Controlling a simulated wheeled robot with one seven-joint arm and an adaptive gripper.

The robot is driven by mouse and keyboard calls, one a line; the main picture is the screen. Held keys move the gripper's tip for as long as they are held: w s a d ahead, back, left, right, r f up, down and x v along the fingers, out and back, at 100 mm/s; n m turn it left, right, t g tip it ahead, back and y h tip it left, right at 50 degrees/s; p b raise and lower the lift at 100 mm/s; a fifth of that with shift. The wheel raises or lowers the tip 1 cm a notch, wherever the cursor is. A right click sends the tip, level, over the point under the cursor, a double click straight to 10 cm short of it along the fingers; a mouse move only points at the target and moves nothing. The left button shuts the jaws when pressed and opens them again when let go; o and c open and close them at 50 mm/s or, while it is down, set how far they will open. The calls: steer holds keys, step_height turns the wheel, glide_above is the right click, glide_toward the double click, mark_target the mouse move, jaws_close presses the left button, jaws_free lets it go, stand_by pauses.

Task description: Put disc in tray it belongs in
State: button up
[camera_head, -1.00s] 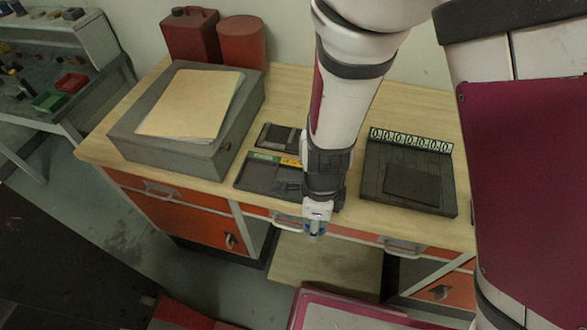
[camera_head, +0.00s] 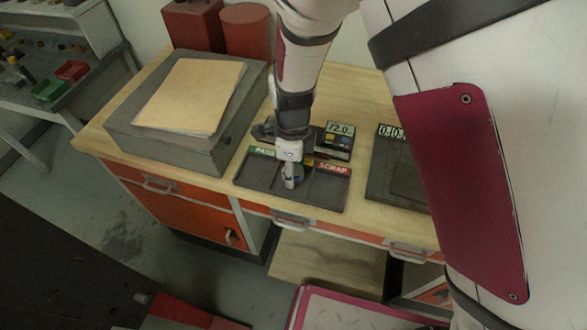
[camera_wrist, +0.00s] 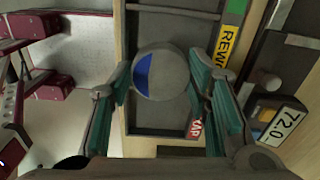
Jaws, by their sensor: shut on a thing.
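My gripper (camera_head: 289,183) is shut on a round grey disc with a blue segment (camera_wrist: 160,75). In the wrist view, the disc sits between the two green-padded fingers. In the head view, the disc (camera_head: 297,178) is partly hidden by the gripper. A dark sorting tray (camera_head: 328,190) lies below, with a green PASS label (camera_head: 262,152) at left and a red SCRAP label (camera_head: 333,167) at right. A yellow REWORK label (camera_wrist: 226,45) shows in the wrist view. The disc appears over the middle compartment; its height is unclear.
A device with a display reading 72.0 (camera_head: 340,129) stands behind the tray. A grey box with folders (camera_head: 190,95) is at left, and a dark pad with a number display (camera_head: 398,180) is at right, partly hidden by my arm.

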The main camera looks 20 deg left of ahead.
steer(key=shift+w+a+f+b, duration=0.1)
steer(key=shift+w+a+b, duration=0.2)
steer(key=shift+w, duration=0.15)
step_height(320, 180, down, 4)
steer(key=b, duration=0.2)
steer(key=shift+w+r+b, duration=0.15)
steer(key=shift+r+b, duration=0.1)
steer(key=shift+b, duration=0.15)
steer(key=shift+s+r, duration=0.1)
steer(key=shift+s, duration=0.1)
steer(key=o, duration=1.2)
steer(key=shift+f, duration=0.2)
